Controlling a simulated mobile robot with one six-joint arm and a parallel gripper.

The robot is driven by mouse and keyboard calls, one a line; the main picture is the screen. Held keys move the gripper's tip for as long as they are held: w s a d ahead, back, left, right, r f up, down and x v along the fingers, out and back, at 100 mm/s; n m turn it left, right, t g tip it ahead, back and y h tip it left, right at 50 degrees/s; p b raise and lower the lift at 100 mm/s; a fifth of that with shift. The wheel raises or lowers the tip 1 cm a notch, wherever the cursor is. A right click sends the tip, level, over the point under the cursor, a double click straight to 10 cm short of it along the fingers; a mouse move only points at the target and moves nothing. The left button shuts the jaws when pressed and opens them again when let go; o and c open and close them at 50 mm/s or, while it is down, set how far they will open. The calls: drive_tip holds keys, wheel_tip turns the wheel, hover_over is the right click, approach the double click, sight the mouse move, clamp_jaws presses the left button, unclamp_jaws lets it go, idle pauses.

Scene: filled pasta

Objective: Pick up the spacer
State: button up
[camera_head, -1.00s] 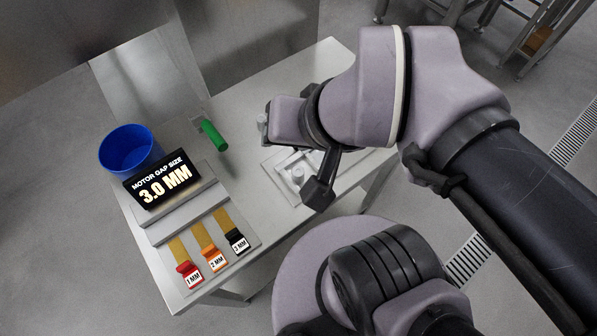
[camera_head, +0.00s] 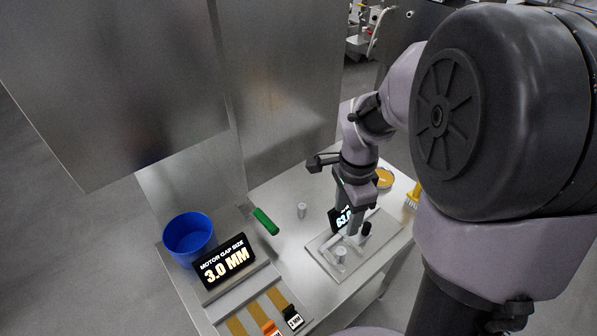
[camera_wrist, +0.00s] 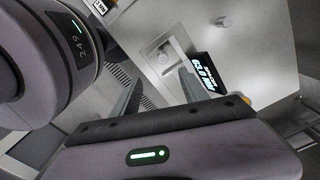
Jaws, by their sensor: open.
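The task says "the spacer"; several labelled spacers lie on a stepped rack at the front left. The black spacer (camera_head: 292,318) is marked 3 MM, beside an orange spacer (camera_head: 270,328) cut by the lower edge. A display (camera_head: 225,262) reads "MOTOR GAP SIZE 3.0 MM". My gripper (camera_head: 353,232) is over the fixture plate to the right, well away from the spacers. In the wrist view, my gripper (camera_wrist: 161,76) has its two fingers apart with nothing held between them.
The fixture plate (camera_head: 322,258) has a round post (camera_head: 341,253) near my gripper. A second lit display (camera_head: 343,216) stands beside it. A metal wall rises behind the table.

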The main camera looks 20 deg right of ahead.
sight(341, 251)
drive_tip(key=f+b, duration=0.2)
drive_tip(key=f, duration=0.3)
drive_tip(key=f+b, duration=0.2)
drive_tip(key=f, duration=0.4)
drive_tip(key=d+f+b, duration=0.1)
drive_tip(key=f+b, duration=0.1)
drive_tip(key=f, duration=0.3)
drive_tip(key=shift+w+f, duration=0.35)
drive_tip(key=shift+f, duration=0.05)
drive_tip(key=shift+r, duration=0.15)
drive_tip(key=shift+c, duration=0.4)
clamp_jaws()
